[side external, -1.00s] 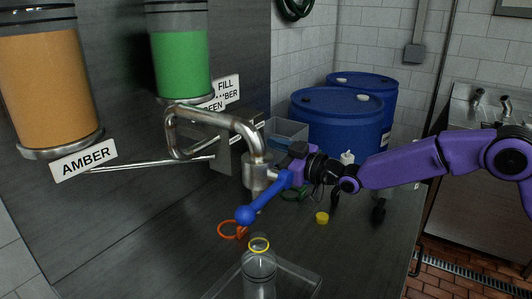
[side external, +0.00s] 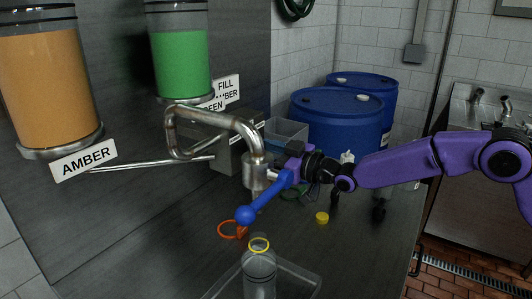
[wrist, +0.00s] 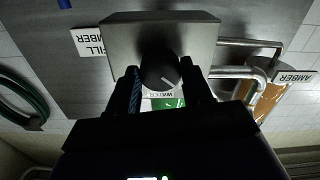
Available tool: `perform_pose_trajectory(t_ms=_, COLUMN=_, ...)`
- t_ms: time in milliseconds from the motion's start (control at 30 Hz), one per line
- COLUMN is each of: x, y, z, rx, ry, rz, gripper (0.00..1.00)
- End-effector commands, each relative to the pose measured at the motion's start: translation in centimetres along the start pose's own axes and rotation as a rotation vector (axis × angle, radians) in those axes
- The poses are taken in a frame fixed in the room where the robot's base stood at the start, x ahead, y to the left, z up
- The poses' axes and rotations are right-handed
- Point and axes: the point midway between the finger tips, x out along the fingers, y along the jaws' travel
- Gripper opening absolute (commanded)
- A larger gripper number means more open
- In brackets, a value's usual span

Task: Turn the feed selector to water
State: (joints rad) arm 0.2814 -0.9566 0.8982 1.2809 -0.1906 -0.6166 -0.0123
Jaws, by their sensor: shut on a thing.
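The feed selector is a round black knob (wrist: 160,70) on the face of a grey box (wrist: 115,42) in the wrist view. A pale pointer line on it slants. In the side external view my gripper (side external: 287,160) is beside the steel spout, and the knob is hidden there. The box (side external: 228,155) shows partly behind the pipe.
A steel spout (side external: 256,165) and a blue lever with a ball end (side external: 245,215) stand close to my gripper. Below are a clear bottle (side external: 259,272) with a yellow ring, an orange ring (side external: 231,230) and a yellow cap (side external: 322,217). Blue drums (side external: 335,125) stand behind.

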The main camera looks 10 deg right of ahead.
Motion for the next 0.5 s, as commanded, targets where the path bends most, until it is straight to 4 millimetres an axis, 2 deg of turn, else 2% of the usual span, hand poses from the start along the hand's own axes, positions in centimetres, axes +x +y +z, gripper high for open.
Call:
perform_pose_trajectory(t_ms=233, x=0.02, y=-0.04, z=-0.08, rx=0.133, ry=0.002, rz=-0.001, gripper=0.19)
perform_pose_trajectory(t_ms=500, x=0.02, y=-0.07, z=-0.04, rx=0.371, ry=0.001, rz=-0.001, gripper=0.19)
